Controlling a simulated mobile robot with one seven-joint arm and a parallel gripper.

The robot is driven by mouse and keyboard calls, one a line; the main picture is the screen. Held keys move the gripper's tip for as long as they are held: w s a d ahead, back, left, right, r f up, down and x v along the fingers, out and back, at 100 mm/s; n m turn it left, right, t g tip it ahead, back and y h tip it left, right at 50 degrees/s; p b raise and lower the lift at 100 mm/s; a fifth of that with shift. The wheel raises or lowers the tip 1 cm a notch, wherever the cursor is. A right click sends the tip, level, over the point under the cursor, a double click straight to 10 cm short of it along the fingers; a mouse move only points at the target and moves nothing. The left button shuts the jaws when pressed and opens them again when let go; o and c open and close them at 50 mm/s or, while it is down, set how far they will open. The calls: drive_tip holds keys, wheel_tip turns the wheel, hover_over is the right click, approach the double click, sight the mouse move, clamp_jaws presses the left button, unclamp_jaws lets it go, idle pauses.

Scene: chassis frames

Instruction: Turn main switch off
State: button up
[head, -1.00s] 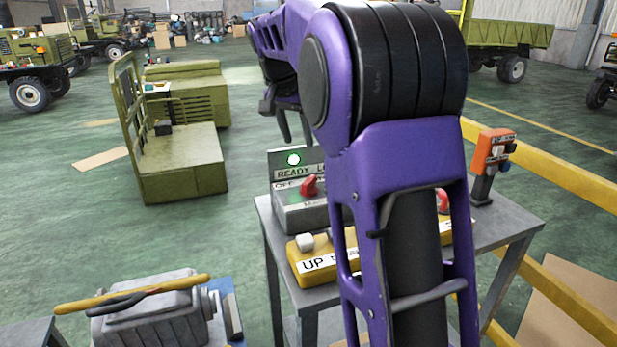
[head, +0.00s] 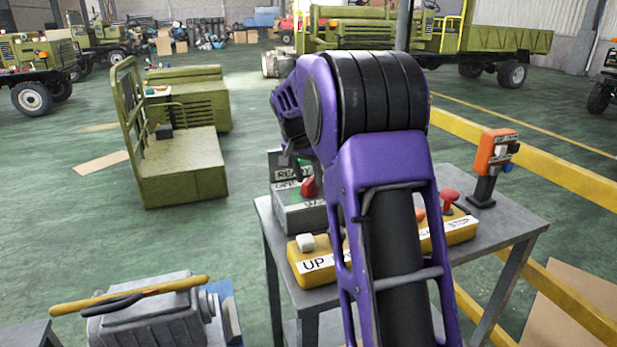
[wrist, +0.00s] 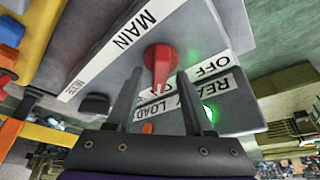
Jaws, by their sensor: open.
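My gripper (wrist: 160,73) is open, one finger on each side of the knob's narrow end. I cannot tell whether they touch. A green lamp (wrist: 210,112) glows beside the "READY LOAD" label.
A yellow control box (head: 305,267) with an "UP" label and a red mushroom button (head: 450,197) stands on the same grey table (head: 510,222). An orange device (head: 497,150) stands at its right. Yellow rails (head: 565,178) run behind the table.

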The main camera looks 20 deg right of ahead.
clamp_jaws()
drive_tip(key=shift+r+n, duration=0.1)
drive_tip(key=shift+n, duration=0.2)
drive_tip(key=n+t+y+p, duration=0.1)
drive_tip(key=n, duration=0.2)
drive_tip(key=shift+s+d+r+p, duration=0.1)
drive_tip(key=shift+d+p, duration=0.05)
drive_tip(key=shift+p, duration=0.2)
drive_tip(key=n+y+p, duration=0.2)
drive_tip(key=n, duration=0.3)
drive_tip(key=shift+d, duration=0.15)
drive_tip(key=n+y+p, duration=0.2)
drive_tip(key=n, duration=0.3)
drive_tip(key=shift+d, duration=0.1)
drive_tip(key=shift+n+g+y+p, duration=0.4)
drive_tip(key=shift+n+y+p, duration=0.45)
drive_tip(key=shift+n, duration=1.25)
